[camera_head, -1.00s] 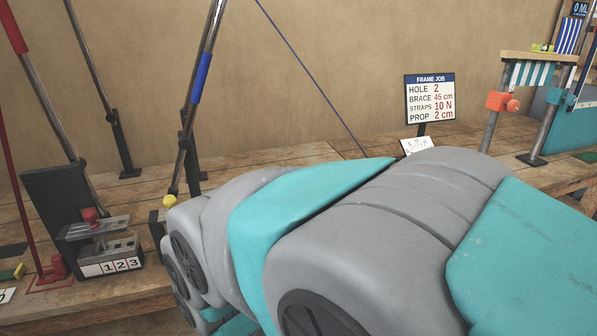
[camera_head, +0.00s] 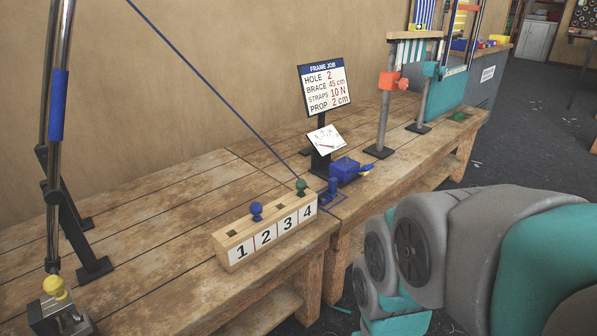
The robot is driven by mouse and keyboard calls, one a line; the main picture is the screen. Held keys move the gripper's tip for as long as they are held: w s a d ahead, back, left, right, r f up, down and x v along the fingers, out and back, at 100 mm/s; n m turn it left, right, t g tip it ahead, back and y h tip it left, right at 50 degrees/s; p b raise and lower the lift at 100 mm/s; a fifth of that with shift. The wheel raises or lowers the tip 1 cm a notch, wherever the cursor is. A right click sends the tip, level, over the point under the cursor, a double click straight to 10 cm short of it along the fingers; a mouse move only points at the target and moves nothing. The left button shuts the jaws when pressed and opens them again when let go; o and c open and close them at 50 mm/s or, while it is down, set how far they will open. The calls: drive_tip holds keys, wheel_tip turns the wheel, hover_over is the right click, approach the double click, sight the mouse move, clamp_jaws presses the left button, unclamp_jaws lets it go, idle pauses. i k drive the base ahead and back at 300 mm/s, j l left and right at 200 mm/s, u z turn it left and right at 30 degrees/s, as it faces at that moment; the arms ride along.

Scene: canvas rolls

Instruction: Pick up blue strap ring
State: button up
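A thin blue strap (camera_head: 215,95) slants from the top left down to the bench, near the green-knobbed peg. I cannot make out a separate ring at its lower end. My arm fills the lower right, off the bench's front edge. My gripper is not in view.
A numbered wooden block (camera_head: 266,229) with a blue-knobbed peg (camera_head: 256,211) and a green-knobbed peg (camera_head: 301,187) stands at the bench front. A job sign (camera_head: 325,88) stands behind. A blue-banded metal pole (camera_head: 57,105) rises at left. The left bench top is mostly clear.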

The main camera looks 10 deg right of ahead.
sight(330, 195)
drive_tip(key=z, duration=0.2)
drive_tip(key=i+z, duration=0.35)
drive_tip(key=i, duration=0.55)
